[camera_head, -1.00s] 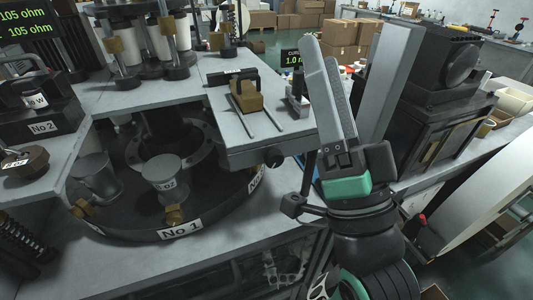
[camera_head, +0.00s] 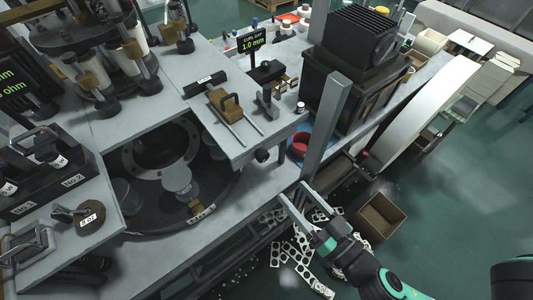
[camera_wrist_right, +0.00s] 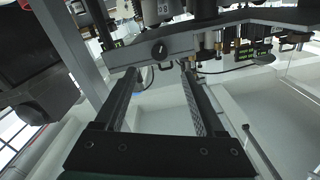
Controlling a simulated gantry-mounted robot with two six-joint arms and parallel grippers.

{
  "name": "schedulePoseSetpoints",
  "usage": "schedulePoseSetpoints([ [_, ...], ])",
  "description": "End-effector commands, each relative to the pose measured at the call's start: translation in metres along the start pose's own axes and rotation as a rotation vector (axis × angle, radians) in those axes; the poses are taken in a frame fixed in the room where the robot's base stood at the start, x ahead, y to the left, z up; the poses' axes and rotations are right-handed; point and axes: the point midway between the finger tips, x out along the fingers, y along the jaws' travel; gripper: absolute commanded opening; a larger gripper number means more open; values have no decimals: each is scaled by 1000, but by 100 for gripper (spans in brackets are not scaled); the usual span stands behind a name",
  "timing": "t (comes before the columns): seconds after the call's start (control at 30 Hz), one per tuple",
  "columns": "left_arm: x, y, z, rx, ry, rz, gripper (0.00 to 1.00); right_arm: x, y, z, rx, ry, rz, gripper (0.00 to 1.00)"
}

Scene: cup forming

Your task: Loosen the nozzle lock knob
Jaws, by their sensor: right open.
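A dark round knob (camera_head: 262,155) sits on the front edge of the raised grey platform (camera_head: 240,150). I take it for the nozzle lock knob; no label on it is readable. In the right wrist view the knob (camera_wrist_right: 158,49) is a black disc with a pale mark, beyond and between the fingertips. My right gripper (camera_head: 292,190) is open and empty, below and to the right of the knob, apart from it. Its two parallel fingers also show in the right wrist view (camera_wrist_right: 160,76). My left gripper is not in view.
A grey upright post (camera_head: 330,115) stands close right of the knob. A brass block (camera_head: 224,102) sits on the platform. A cardboard box (camera_head: 380,217) and punched scrap lie on the floor.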

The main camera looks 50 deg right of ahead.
Motion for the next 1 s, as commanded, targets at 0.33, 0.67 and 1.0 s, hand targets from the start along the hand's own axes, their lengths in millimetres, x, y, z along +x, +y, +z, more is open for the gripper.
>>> schedulePoseSetpoints([
  [0.33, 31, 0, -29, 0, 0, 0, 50, 62, -1, -9, 2, 6, 6, 72],
  [0.67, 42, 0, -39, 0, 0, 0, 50, 112, 0, -2, 0, 3, 1, 72],
  [1.0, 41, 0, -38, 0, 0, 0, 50, 114, 0, -1, 0, 2, 1, 63],
])
